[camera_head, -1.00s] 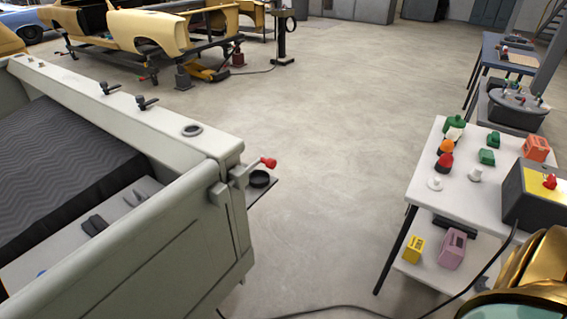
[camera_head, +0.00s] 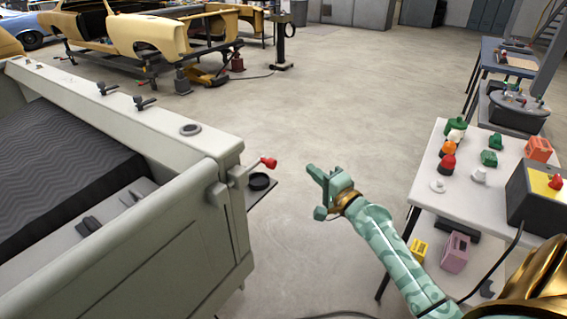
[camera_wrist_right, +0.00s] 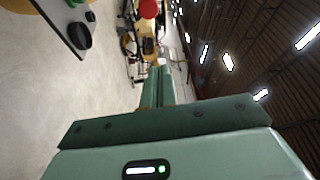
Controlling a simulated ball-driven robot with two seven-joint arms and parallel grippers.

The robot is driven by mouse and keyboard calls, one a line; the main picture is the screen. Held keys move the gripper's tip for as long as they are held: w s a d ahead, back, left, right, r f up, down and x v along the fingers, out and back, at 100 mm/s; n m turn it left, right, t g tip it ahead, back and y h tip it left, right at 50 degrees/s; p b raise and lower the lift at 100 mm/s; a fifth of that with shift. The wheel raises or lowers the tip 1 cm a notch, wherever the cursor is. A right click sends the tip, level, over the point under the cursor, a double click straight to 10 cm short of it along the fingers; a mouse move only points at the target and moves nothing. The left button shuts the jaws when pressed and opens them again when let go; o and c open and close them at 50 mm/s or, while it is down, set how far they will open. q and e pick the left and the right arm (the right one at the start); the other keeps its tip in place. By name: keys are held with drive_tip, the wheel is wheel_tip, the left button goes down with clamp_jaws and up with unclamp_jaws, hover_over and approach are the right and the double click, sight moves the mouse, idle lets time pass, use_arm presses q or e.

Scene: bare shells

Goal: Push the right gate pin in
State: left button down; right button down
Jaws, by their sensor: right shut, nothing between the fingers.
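The right gate pin (camera_head: 268,162) has a red knob and sticks out to the right from the latch at the tailgate corner of the pale grey truck bed (camera_head: 228,155). A red ball, likely the same knob (camera_wrist_right: 148,8), is cut off at the top of the right wrist view. My right gripper (camera_head: 316,174) is shut and empty, in the air right of the knob and apart from it. In the wrist view its green fingers (camera_wrist_right: 159,88) point away from the camera. My left gripper is not in view.
A small shelf with a black round dish (camera_head: 259,181) sits just below the pin. A white table (camera_head: 462,195) with small coloured parts and a control box (camera_head: 540,195) stands at the right, near my right arm. The floor between truck bed and table is open.

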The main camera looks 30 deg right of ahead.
drive_tip(key=w, duration=1)
drive_tip(key=a, duration=0.2)
drive_tip(key=s+a, duration=0.1)
drive_tip(key=a, duration=0.1)
drive_tip(key=shift+s+f+p, duration=0.15)
drive_tip(key=shift+s+p, duration=0.05)
drive_tip(key=shift+p, duration=0.15)
drive_tip(key=a, duration=0.1)
drive_tip(key=s+a+p, duration=0.1)
drive_tip(key=a, duration=0.1)
drive_tip(key=s+a, duration=0.1)
drive_tip(key=a, duration=0.1)
drive_tip(key=shift+s+p, duration=0.1)
drive_tip(key=shift+p, duration=0.3)
